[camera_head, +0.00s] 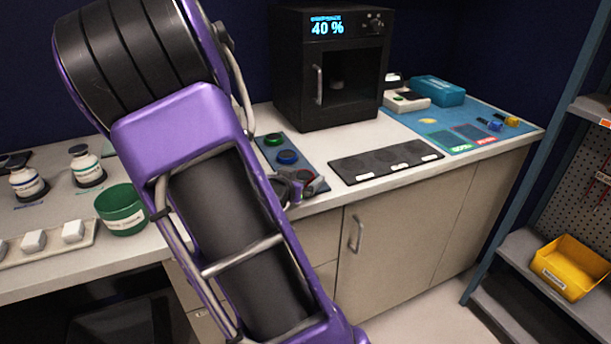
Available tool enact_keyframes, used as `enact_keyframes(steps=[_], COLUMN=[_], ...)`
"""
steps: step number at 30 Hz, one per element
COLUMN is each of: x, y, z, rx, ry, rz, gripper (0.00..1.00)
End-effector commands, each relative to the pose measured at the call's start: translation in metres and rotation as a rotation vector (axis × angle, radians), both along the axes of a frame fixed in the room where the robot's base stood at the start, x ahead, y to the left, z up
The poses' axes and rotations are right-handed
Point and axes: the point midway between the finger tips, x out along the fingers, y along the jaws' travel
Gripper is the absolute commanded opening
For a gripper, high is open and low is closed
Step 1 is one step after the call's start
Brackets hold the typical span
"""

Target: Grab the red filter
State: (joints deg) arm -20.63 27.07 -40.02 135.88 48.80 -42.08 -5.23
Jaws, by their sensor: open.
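A dark blue mat (268,150) lies on the white counter, partly behind my purple arm. A green round filter (274,139) and a blue round filter (288,157) sit on it in a row. At the mat's near end, a reddish round part (306,175), likely the red filter, shows only in part. My gripper (303,187) is at this near end, over or around the reddish part. It is open, but its fingers are small and partly hidden by my arm. I cannot tell whether they touch the filter.
A black oven-like box (331,70) reading 40 % stands behind the mat. A black panel (386,161) lies to the right. A green bowl (122,210) and bottles (87,166) stand left. A yellow bin (570,266) sits on a shelf at right.

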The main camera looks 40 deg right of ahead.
Motion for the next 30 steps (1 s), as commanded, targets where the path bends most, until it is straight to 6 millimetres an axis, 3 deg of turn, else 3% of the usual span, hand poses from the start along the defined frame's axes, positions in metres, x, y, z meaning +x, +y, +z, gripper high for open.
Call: enact_keyframes(steps=[5, 6, 20, 26, 30], x=[0.000, 0.000, 0.000, 0.000, 0.000], y=[0.000, 0.000, 0.000, 0.000, 0.000], z=[0.000, 0.000, 0.000, 0.001, 0.013], rx=[0.000, 0.000, 0.000, 0.000, 0.000], ry=[0.000, 0.000, 0.000, -0.001, -0.003], rz=[0.000, 0.000, 0.000, 0.000, -0.001], gripper=[1.00, 0.96, 0.14, 0.13, 0.13])
